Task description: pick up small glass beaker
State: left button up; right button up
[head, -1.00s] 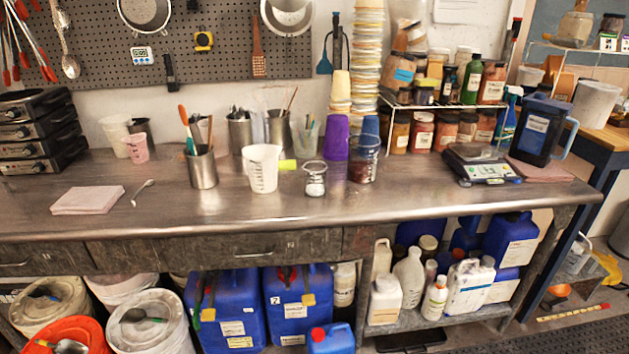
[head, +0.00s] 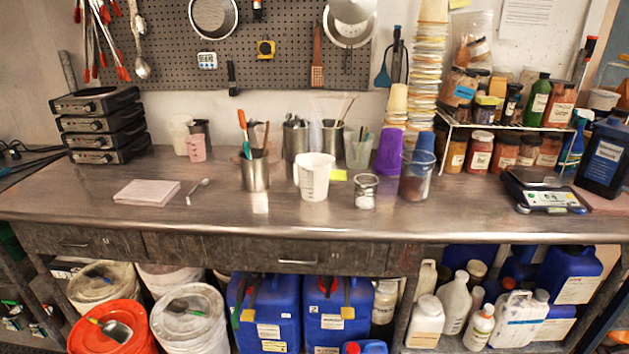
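The small glass beaker (head: 365,192) stands upright on the metal workbench (head: 110,222), with something white in its bottom. To its left is a white plastic measuring jug (head: 314,178). To its right is a larger glass beaker (head: 415,176) with dark reddish contents. The small beaker stands apart from the bench's front edge, and its front side is unobstructed. Neither of my grippers is in the head view.
A steel cup with tools (head: 255,172), a spoon (head: 197,190) and folded pink cloths (head: 147,193) lie to the left. A digital scale (head: 541,192) and a jar rack (head: 505,128) are at the right. The front strip of bench is clear.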

aim_at(366, 192)
jog(key=i+j, duration=0.35)
jog(key=j, duration=0.15)
jog(key=i+j+z, duration=0.1)
jog(key=i+j, duration=0.3)
jog(key=j, duration=0.1)
